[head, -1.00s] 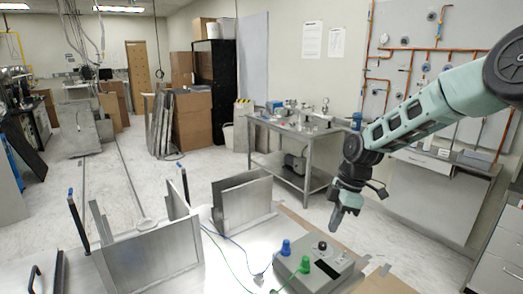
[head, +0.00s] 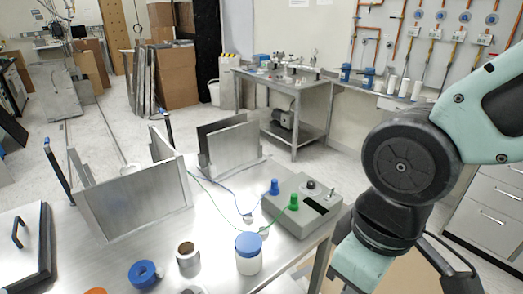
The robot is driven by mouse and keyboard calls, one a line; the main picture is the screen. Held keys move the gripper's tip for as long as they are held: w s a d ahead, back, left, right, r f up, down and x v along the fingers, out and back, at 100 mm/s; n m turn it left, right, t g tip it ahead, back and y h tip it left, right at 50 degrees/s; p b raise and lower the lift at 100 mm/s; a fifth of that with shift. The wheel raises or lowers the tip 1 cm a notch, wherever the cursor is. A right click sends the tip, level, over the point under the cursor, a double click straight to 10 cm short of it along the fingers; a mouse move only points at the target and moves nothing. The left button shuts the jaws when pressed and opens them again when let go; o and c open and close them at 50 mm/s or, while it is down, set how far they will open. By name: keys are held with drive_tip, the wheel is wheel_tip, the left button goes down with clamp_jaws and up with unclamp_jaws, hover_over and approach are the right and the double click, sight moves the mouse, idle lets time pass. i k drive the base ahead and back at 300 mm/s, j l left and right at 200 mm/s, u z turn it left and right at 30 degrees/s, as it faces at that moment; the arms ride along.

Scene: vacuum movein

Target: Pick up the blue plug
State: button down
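The blue plug (head: 274,188) stands upright at the left of the top of a grey box (head: 318,222) on the metal table. A blue wire runs leftward near it. A green plug (head: 293,202) with a green wire stands just in front and to the right of it. My arm comes in from the right, with its lower part to the right of the box and in front of it, running off the bottom edge. My gripper's fingers do not show, so I cannot see whether they hold anything.
On the table are a white jar with a blue lid (head: 248,262), a brown roll (head: 187,254) and a blue tape roll (head: 145,273). Upright metal plates (head: 138,203) stand at the left and behind. A steel cart (head: 297,108) stands beyond.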

sight(273, 187)
drive_tip(key=i+l+u, duration=0.1)
drive_tip(key=u, duration=0.3)
drive_tip(key=i+l+u, duration=0.1)
drive_tip(key=u, duration=0.35)
drive_tip(key=l+u, duration=0.1)
drive_tip(key=u, duration=0.3)
drive_tip(key=i+l, duration=0.05)
